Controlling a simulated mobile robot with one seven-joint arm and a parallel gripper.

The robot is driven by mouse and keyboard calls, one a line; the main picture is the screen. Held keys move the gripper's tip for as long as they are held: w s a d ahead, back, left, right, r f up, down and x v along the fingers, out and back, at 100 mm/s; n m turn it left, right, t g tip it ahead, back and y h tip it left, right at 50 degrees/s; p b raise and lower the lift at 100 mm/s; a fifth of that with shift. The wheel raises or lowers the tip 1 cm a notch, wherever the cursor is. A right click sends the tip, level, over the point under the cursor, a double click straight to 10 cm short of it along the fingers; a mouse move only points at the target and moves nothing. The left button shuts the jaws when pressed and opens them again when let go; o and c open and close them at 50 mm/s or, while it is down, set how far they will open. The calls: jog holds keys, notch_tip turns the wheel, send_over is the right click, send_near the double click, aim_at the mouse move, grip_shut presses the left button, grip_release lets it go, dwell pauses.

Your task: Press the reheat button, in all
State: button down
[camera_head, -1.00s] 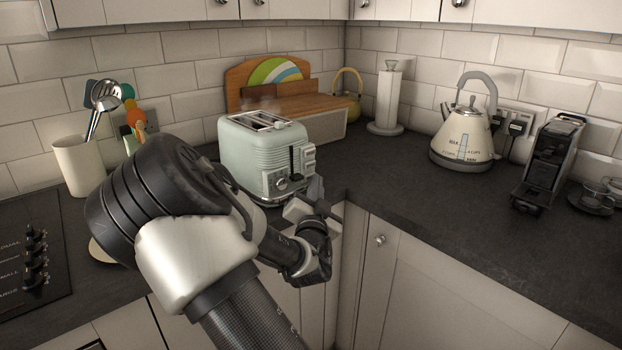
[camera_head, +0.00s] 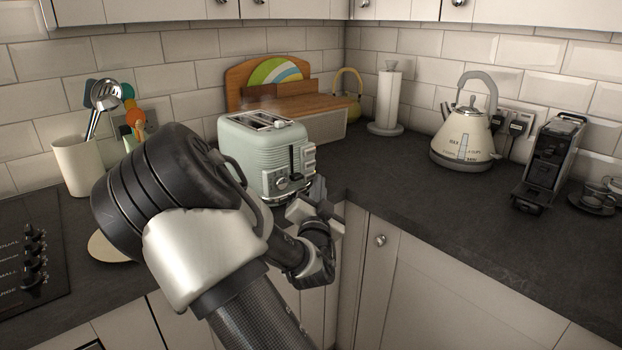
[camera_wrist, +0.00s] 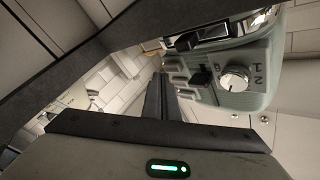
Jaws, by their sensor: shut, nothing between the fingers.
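The pale green toaster (camera_head: 250,155) stands on the worktop left of the corner. Its front has a dark lever, a round knob and a column of pale buttons (camera_head: 309,159). In the wrist view the toaster (camera_wrist: 252,55) is tilted, with the knob (camera_wrist: 235,78) at right and the buttons (camera_wrist: 178,73) near the fingertips. I cannot read which button is reheat. My gripper (camera_head: 319,187) is shut and empty, just in front of and below the buttons. Its dark fingers (camera_wrist: 160,88) show close together in the wrist view. I cannot tell whether they touch a button.
A wooden bread bin (camera_head: 320,128) stands behind the toaster. A white utensil pot (camera_head: 82,167) and the hob (camera_head: 30,255) are at left. A paper towel holder (camera_head: 389,98), cream kettle (camera_head: 464,135) and coffee machine (camera_head: 550,160) stand right. The worktop's right front is clear.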

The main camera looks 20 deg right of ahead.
jog(key=shift+s+d, duration=0.1)
jog(key=shift+s, duration=0.15)
jog(key=shift+s+d+b, duration=0.15)
jog(key=shift+s+d, duration=0.1)
jog(key=shift+s, duration=0.5)
jog(key=shift+s+d+b, duration=0.1)
jog(key=shift+s+d, duration=0.2)
jog(key=shift+s, duration=0.45)
jog(key=shift+s+d+b, duration=0.15)
jog(key=shift+s+d, duration=0.1)
jog(key=shift+s, duration=0.5)
notch_tip(320, 180, down, 5)
jog(key=s+a+g+y, duration=0.1)
jog(key=g+y, duration=0.1)
jog(key=g, duration=0.2)
jog(key=s+a+r+n+g+y, duration=0.25)
jog(key=s+a+y, duration=0.3)
jog(key=a, duration=0.35)
jog(key=s+a+r+n+g, duration=0.25)
jog(key=s+n, duration=0.25)
jog(key=s, duration=0.6)
jog(key=s+a+r+n+g, duration=0.25)
jog(key=s+a+n, duration=0.2)
jog(key=s, duration=0.65)
notch_tip(320, 180, up, 26)
jog(key=p, duration=2.6)
jog(key=shift+s+d+g+y, duration=0.3)
jog(key=shift+d+g+y, duration=0.05)
